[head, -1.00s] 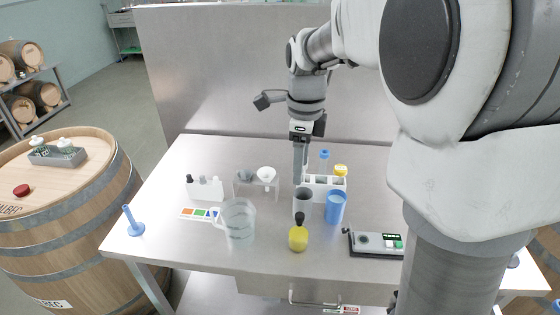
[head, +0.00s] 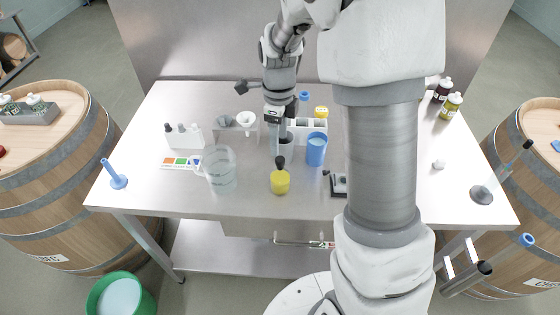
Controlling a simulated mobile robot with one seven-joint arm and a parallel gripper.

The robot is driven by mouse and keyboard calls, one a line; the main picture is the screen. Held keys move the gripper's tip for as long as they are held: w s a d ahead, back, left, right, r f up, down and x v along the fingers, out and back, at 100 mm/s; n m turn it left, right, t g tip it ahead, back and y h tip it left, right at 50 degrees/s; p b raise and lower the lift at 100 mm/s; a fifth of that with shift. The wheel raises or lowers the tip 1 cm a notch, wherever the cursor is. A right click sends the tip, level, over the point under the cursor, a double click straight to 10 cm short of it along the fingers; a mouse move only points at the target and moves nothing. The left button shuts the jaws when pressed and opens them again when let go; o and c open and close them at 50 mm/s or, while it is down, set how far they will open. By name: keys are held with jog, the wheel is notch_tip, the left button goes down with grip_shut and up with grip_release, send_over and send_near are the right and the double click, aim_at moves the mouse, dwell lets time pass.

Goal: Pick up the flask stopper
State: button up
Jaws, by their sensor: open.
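A small yellow flask (head: 280,183) stands near the front middle of the steel table, with a dark piece (head: 281,162) upright in its neck. This dark piece looks like the flask stopper, but it is too small to be sure.
A glass beaker (head: 220,170) stands left of the flask and a blue cup (head: 316,150) right of it. A white rack (head: 310,128) and a funnel stand (head: 246,124) are behind. The steel table (head: 255,205) is clear at the front. My arm hides part of the right side.

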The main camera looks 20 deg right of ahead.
aim_at(280, 159)
jog(key=shift+s+d+f+p, duration=0.1)
jog(key=shift+s+f+p, duration=0.1)
jog(key=shift+f, duration=1.3)
jog(key=shift+s+f+p, duration=0.1)
jog(key=shift+f+p, duration=0.1)
jog(key=shift+f, duration=1.25)
grip_shut()
